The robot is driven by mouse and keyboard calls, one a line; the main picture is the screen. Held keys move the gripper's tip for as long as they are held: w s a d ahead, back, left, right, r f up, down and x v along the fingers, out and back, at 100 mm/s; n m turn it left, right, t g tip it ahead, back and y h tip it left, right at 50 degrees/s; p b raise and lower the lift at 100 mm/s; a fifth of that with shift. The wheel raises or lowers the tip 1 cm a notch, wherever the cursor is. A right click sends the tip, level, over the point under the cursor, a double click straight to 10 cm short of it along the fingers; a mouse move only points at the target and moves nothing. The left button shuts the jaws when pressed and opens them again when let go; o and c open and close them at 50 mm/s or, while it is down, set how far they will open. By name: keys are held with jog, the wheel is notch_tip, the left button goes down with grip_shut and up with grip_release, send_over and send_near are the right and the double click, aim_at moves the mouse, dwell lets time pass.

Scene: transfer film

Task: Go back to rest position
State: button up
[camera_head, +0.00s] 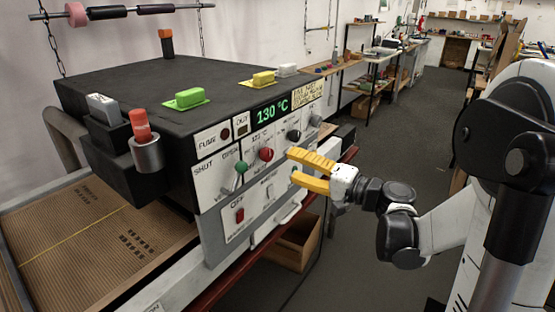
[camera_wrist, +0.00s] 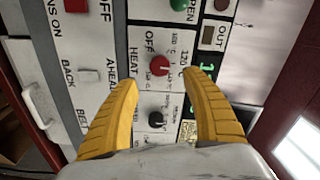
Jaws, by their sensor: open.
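My gripper (camera_head: 312,173) has yellow fingers and is in front of the control panel of a dark machine (camera_head: 130,85), at the right part of the panel. In the wrist view my gripper (camera_wrist: 168,85) is open, with nothing between its fingertips. The red knob (camera_wrist: 159,65) shows just beyond the fingertips, and the black knob (camera_wrist: 155,119) shows between the fingers. In the head view the red knob (camera_head: 266,154) is left of the fingers. The fingers look apart from the panel, but the exact gap is hard to tell.
A green display (camera_head: 272,110) reads 130 °C. Green and yellow blocks (camera_head: 190,97) sit on the machine's top. A red object stands in a grey cup (camera_head: 147,152) at its left front corner. A cardboard box (camera_head: 295,243) is below the panel. Grey floor (camera_head: 400,130) is open behind my arm.

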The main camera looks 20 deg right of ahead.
jog(key=v, duration=0.2)
jog(key=shift+s+d, duration=0.15)
jog(key=shift+s, duration=0.1)
jog(key=s+a+f+n+g+h, duration=0.35)
jog(key=s+a+f+g, duration=0.2)
jog(key=s+a, duration=0.35)
jog(key=s+d+f+n+g+h, duration=0.2)
jog(key=s+n+h, duration=0.2)
jog(key=s+h, duration=0.3)
jog(key=s, duration=0.4)
jog(key=shift+f, duration=0.3)
jog(key=shift+s, duration=0.1)
